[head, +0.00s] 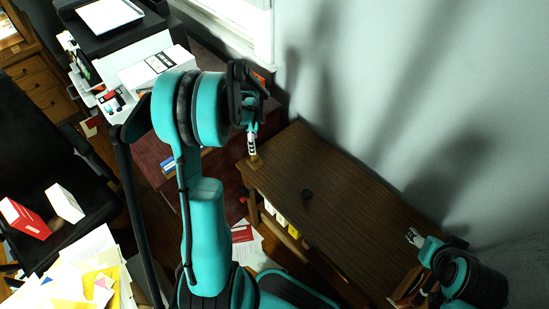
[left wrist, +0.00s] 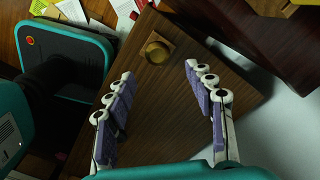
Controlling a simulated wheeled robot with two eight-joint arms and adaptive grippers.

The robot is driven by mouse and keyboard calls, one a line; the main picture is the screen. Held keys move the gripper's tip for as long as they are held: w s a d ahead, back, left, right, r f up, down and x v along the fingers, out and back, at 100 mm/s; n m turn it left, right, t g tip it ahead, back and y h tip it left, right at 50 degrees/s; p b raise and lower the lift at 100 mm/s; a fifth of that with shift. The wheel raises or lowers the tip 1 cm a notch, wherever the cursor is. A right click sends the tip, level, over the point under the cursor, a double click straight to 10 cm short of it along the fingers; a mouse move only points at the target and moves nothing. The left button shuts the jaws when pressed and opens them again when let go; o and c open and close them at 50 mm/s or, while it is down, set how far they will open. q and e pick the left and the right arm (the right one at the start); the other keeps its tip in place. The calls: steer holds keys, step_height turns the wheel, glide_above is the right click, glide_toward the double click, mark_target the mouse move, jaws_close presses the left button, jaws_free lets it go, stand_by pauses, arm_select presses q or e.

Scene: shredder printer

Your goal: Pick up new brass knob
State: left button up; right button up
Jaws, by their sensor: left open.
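The brass knob (left wrist: 157,50), round on a square base, sits on the corner of the brown wooden table in the left wrist view. In the head view it shows as a small brass patch (head: 254,159) just below my left gripper (head: 252,147). In the left wrist view my left gripper (left wrist: 158,70) is open and empty, its purple-padded fingers spread toward either side of the knob and apart from it. My right gripper (head: 413,237) is over the table's right end in the head view, small and partly seen; its opening is unclear.
Yellow and white items sit on a shelf below. A printer (head: 108,15) and white box (head: 160,66) stand at upper left; a wall borders the right. Papers lie at lower left.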

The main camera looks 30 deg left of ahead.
mark_target(254, 156)
arm_select(q)
step_height(254, 156, down, 3)
steer(key=shift+w+r+b, duration=0.1)
steer(key=shift+b, duration=0.4)
steer(key=f+b, duration=0.1)
steer(key=f, duration=0.1)
steer(key=f+b, duration=0.2)
steer(key=f, duration=0.1)
steer(key=shift+s+f, duration=0.25)
steer(key=shift+f, duration=0.1)
steer(key=shift+r, duration=0.1)
steer(key=c, duration=1.1)
